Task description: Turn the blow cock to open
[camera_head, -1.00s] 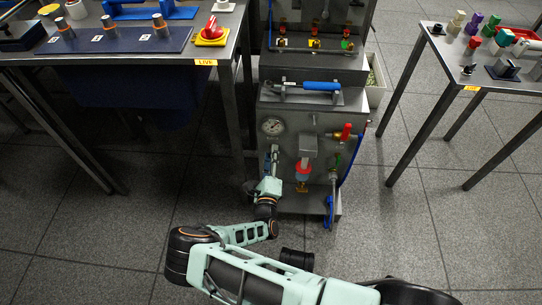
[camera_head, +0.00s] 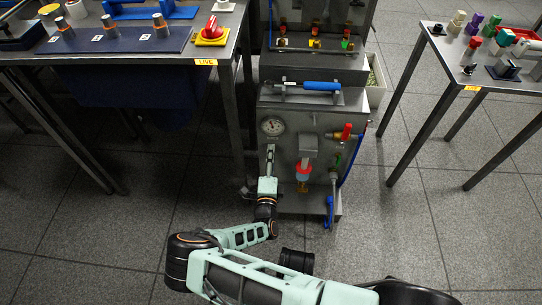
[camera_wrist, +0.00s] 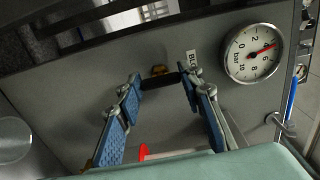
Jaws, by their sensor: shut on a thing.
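The blow cock (camera_wrist: 160,80) shows in the wrist view as a brass fitting with a dark bar handle on the grey panel. A partly hidden label starting "BL" (camera_wrist: 192,58) is beside it. My gripper (camera_wrist: 158,88) reaches toward the panel, its blue-padded fingers on either side of the dark handle and shut on it. In the head view my gripper (camera_head: 270,152) is at the left of the panel front, below the gauge. The cock is hidden there behind my gripper.
A pressure gauge (camera_wrist: 252,52) is close by my fingers; it also shows in the head view (camera_head: 273,126). A red part (camera_wrist: 145,152) shows low between the fingers. Red-handled (camera_head: 346,132) and blue-handled (camera_head: 329,210) valves are to the right. A table leg (camera_head: 233,120) stands close on the left.

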